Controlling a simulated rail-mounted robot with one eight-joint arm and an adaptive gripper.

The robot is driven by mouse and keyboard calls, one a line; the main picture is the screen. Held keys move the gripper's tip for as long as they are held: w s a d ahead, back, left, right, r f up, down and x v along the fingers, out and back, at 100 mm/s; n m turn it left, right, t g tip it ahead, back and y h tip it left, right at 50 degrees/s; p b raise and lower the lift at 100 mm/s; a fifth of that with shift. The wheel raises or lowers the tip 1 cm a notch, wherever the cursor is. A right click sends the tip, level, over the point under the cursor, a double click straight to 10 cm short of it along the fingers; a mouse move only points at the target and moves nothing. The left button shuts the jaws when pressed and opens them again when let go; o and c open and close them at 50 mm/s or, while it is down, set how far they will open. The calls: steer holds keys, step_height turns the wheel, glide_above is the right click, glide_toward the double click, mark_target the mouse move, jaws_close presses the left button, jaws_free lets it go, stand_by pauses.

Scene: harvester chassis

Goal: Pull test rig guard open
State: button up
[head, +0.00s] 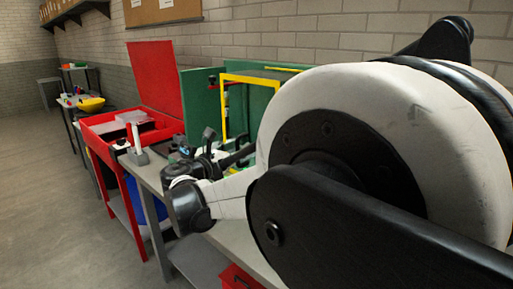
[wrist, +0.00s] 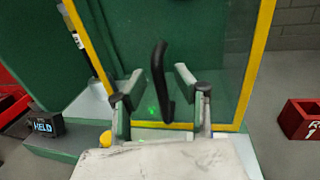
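The test rig guard is a clear panel in a yellow frame (wrist: 259,62), upright on the green rig in the wrist view. Its yellow frame also shows in the head view (head: 224,108). A black bar handle (wrist: 158,75) stands upright on the panel. My gripper (wrist: 160,72) is open, with one finger on each side of the handle in the picture. No finger clearly touches it, and I cannot tell how deep the handle sits between them. In the head view my arm hides most of the rig front and the handle.
A dark block marked HELD (wrist: 44,127) and a yellow knob (wrist: 105,139) are at the rig's lower left. A red bin (wrist: 303,120) lies at right. In the head view, a red open-lidded box (head: 150,132) stands left of the rig. Floor at left is clear.

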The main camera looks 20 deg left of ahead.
steer(key=shift+s, duration=0.1)
steer(key=v, duration=1.1)
steer(key=shift+s, duration=0.35)
steer(key=shift+a, duration=0.15)
